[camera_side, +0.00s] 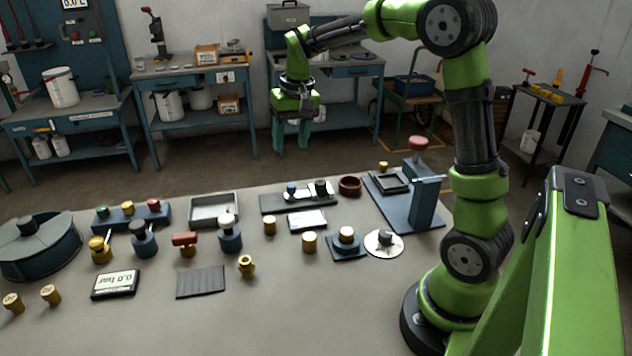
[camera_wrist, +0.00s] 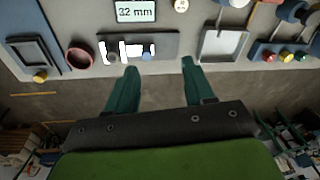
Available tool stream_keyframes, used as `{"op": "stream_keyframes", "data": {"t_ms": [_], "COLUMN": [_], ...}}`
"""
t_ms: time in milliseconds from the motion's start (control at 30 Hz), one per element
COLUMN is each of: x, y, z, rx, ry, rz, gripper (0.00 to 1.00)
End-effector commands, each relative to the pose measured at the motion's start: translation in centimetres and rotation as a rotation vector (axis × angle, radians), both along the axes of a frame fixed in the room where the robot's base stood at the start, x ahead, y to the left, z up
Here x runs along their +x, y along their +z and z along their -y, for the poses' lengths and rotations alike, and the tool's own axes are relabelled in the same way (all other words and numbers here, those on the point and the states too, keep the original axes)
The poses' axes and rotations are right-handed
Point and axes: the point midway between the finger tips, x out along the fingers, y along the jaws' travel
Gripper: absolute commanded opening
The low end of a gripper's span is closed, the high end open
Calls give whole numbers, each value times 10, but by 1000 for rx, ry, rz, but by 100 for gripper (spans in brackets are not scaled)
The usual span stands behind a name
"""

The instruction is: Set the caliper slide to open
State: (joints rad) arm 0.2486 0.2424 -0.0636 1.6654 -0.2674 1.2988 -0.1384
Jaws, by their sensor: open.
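The caliper (camera_side: 306,194) is a white piece with a blue knob (camera_side: 291,187) and a black knob (camera_side: 320,187), lying on a dark plate (camera_side: 270,205) on the table. In the wrist view the white caliper (camera_wrist: 134,47) lies just beyond my fingertips, its blue knob (camera_wrist: 147,56) right of the dark one. A display (camera_wrist: 136,11) beside the plate reads 32 mm; it also shows in the side view (camera_side: 308,221). My gripper (camera_side: 292,143) is open and empty, fingers pointing down, above and behind the table's far edge, apart from the caliper.
A grey tray (camera_side: 214,223) stands left of the plate and a dark red ring (camera_side: 350,186) right of it. A blue base with a press (camera_side: 425,203) stands further right. A block with coloured buttons (camera_side: 130,216) is at left.

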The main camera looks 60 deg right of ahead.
Motion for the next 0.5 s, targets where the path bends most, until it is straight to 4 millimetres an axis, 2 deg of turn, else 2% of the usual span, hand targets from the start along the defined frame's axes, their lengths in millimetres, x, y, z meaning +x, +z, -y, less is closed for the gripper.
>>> {"op": "stream_keyframes", "data": {"t_ms": [33,100,200,267,367,500], "x": [14,28,43,48,51,47], "y": [-10,-18,-21,-17,-1,-7], "z": [17,37,55,60,62,58], "rx": [-5,-13,-25,-31,-37,-24], "ry": [-16,-27,-34,-33,-27,-17], "rz": [-41,-84,-126,-137,-133,-153], "gripper": [53,53,53,53,53,53]}}
